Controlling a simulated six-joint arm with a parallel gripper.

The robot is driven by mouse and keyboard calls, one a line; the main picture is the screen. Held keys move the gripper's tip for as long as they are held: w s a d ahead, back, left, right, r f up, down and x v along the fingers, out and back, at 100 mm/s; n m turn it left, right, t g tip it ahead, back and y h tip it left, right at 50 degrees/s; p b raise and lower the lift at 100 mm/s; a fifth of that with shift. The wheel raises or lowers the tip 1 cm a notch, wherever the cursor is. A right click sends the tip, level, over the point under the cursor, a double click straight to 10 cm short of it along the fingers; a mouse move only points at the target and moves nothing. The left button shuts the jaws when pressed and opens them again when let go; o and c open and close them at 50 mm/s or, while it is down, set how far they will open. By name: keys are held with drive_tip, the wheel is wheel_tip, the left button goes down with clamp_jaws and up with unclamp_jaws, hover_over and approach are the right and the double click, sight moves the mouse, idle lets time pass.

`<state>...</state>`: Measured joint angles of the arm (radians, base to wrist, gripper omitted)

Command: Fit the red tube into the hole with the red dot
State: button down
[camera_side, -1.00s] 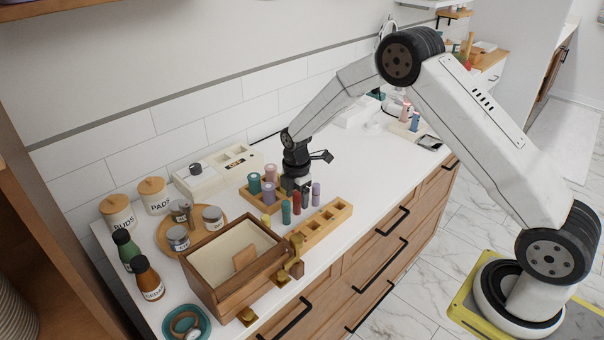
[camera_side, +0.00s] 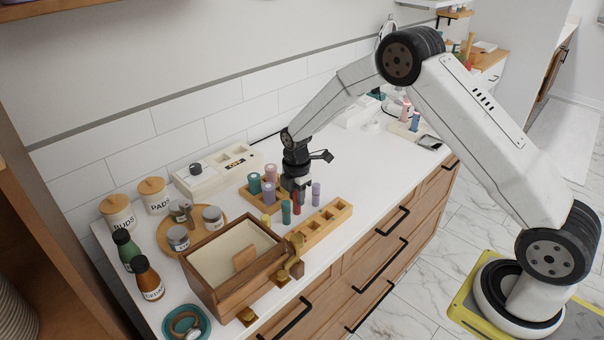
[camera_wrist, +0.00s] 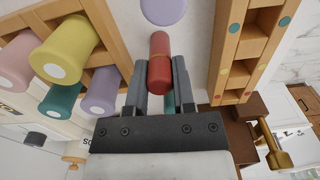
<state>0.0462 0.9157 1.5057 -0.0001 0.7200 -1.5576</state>
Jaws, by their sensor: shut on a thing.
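The red tube (camera_side: 297,207) stands upright on the white counter in the row of loose tubes. My gripper (camera_side: 296,193) points down over it in the side view. In the wrist view the red tube (camera_wrist: 159,60) sits between the fingertips of my gripper (camera_wrist: 160,66), which is shut on it. The wooden block with square holes (camera_side: 309,242) lies just in front of the tube.
A purple tube (camera_side: 316,188) and a teal tube (camera_side: 286,208) stand close on either side. Behind is a wooden rack (camera_side: 247,194) with larger coloured tubes. An open wooden box (camera_side: 214,292) stands at the left.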

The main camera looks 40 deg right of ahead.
drive_tip(key=shift+r, duration=0.8)
drive_tip(key=s+r, duration=1.1)
drive_tip(key=s, duration=0.3)
drive_tip(key=shift+a+r, duration=0.15)
drive_tip(key=shift+a, duration=0.1)
drive_tip(key=s+a+r, duration=0.1)
drive_tip(key=s+a, duration=0.5)
drive_tip(key=s, duration=0.2)
drive_tip(key=shift+n, duration=0.3)
drive_tip(key=w+f, duration=0.2)
drive_tip(key=w, duration=0.2)
drive_tip(key=w+f, duration=0.3)
drive_tip(key=w, duration=0.1)
drive_tip(key=w+a+f, duration=0.1)
drive_tip(key=w+f, duration=0.2)
drive_tip(key=w, duration=0.1)
drive_tip(key=shift+a+f, duration=0.1)
drive_tip(key=shift+f, duration=0.1)
drive_tip(key=shift+w+f, duration=0.45)
drive_tip(key=shift+f, duration=0.05)
